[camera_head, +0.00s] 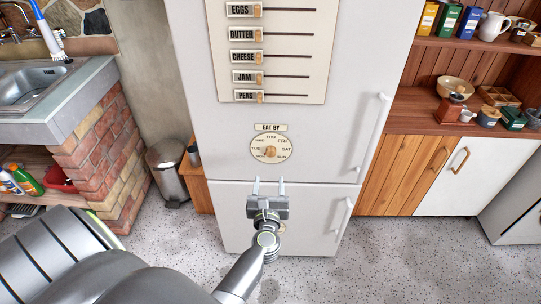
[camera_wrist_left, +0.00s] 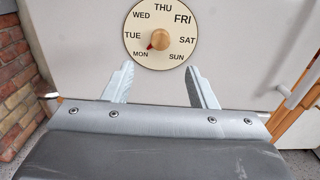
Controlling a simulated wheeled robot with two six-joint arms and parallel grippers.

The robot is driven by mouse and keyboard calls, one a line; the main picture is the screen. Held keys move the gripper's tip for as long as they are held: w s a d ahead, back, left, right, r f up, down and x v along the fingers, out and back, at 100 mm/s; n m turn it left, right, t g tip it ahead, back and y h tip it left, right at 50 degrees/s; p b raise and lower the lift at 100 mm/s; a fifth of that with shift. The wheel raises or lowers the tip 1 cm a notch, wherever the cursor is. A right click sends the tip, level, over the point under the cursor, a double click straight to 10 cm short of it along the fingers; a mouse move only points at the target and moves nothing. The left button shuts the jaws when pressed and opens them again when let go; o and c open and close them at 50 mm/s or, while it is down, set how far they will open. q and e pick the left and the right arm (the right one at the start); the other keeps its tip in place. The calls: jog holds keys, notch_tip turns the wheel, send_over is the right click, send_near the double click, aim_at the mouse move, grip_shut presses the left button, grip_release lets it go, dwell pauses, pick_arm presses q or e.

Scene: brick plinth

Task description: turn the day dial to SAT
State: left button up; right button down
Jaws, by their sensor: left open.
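The day dial (camera_head: 271,148) is a round cream disc on the white fridge front, under an "EAT BY" label (camera_head: 271,127). It also shows in the left wrist view (camera_wrist_left: 171,62), with day names MON to SUN around it. A round wooden knob (camera_wrist_left: 160,39) sits at its middle. Its red pointer (camera_wrist_left: 150,46) points down and left, toward MON. SAT (camera_wrist_left: 187,40) is printed to the right of the knob. My left gripper (camera_head: 268,181) is open and empty, just below the dial in the picture, its fingers either side of the knob's line. My right gripper is not in view.
A board (camera_head: 275,70) with several labelled sliders is above the dial. Fridge door handles (camera_head: 375,135) stick out at the right. A brick plinth with a sink (camera_head: 35,85) and a bin (camera_head: 170,165) stand left. Wooden shelves (camera_head: 440,105) stand right.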

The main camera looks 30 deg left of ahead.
aim_at(271, 154)
pick_arm(q)
jog(key=b+x, duration=0.1)
jog(key=x, duration=1)
jog(key=shift+w, duration=0.15)
jog(key=shift+c, duration=0.4)
jog(key=c, duration=0.9)
